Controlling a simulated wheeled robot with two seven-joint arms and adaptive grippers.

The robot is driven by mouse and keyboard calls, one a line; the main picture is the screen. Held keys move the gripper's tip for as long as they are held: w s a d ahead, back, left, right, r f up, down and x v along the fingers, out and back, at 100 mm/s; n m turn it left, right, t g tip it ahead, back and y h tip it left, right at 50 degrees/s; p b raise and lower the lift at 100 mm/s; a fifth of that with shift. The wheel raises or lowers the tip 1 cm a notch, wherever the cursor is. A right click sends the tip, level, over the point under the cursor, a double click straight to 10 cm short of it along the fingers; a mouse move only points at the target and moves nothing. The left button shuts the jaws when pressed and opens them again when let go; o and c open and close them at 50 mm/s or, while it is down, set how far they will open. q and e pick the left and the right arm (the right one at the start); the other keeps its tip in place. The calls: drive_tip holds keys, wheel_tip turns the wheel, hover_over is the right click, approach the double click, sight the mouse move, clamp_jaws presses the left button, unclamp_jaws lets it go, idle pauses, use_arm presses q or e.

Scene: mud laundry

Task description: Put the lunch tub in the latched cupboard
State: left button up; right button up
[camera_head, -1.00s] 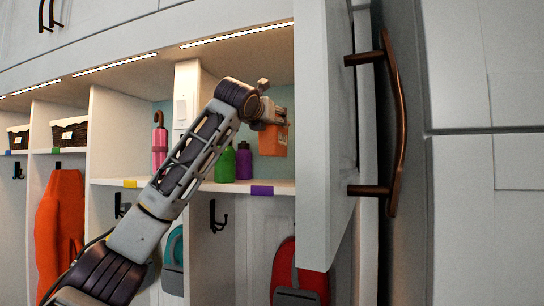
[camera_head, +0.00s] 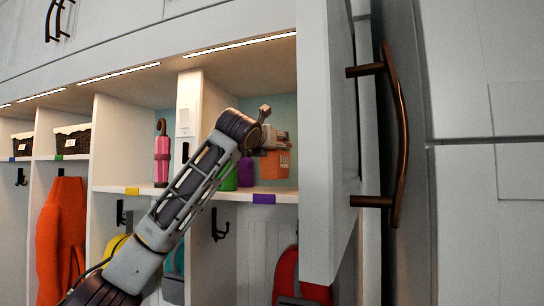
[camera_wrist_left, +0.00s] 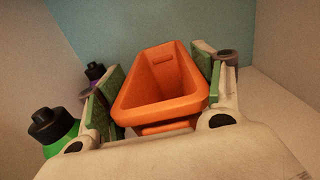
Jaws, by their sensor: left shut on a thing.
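The lunch tub appears to be the open-topped orange tub (camera_head: 277,166). My left gripper (camera_head: 274,142) is shut on it inside the lit shelf bay, with the tub's bottom just above the shelf (camera_head: 225,194). In the left wrist view the tub (camera_wrist_left: 163,108) looks empty and sits between the two green-padded fingers. A tall pale door (camera_head: 318,150) with a bronze handle (camera_head: 397,140) stands open at the right of the bay and hides part of it; I take this as the latched cupboard, though no latch is visible. My right gripper is not in view.
A green bottle (camera_wrist_left: 58,132) and a purple bottle (camera_wrist_left: 95,72) stand left of the tub. A divider (camera_head: 190,120) separates this bay from one with a pink umbrella (camera_head: 162,155). Hooks and a red item (camera_head: 286,275) are below. Shelf right of the tub looks clear.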

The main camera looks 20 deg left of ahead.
sight(272, 155)
use_arm(q)
drive_tip(key=shift+f, duration=1.75)
drive_tip(key=shift+f, duration=0.15)
drive_tip(key=o, duration=1.1)
drive_tip(key=shift+o, duration=0.2)
drive_tip(key=s+b, duration=0.3)
drive_tip(key=s, duration=0.9)
drive_tip(key=shift+a+b, duration=0.2)
drive_tip(key=shift+b, duration=0.2)
